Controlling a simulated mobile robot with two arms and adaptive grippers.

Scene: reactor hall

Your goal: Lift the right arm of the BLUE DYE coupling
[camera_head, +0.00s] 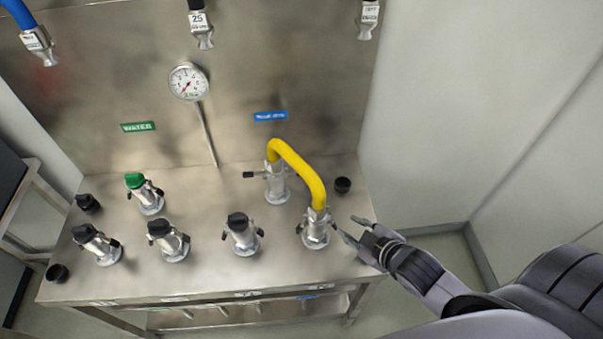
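A blue label (270,116), too small to read clearly, is on the steel back panel. Below it stands a silver coupling (277,188) with one end of a yellow hose (302,172) on it. Its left arm (254,175) sticks out sideways; its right arm is partly hidden by the hose. The hose's other end sits on a front coupling (316,236) near the table's right edge, with small dark-ended arms at its sides. My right gripper (353,229) is open and empty, just right of this front coupling, fingers pointing at it and apparently apart from it. My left gripper is not in view.
A green-capped coupling (150,201) stands under the green WATER label (138,127). Several black-capped couplings (242,240) line the front. A loose black cap (343,185) lies right of the rear coupling. A gauge (188,82) is on the panel; hose ends hang above.

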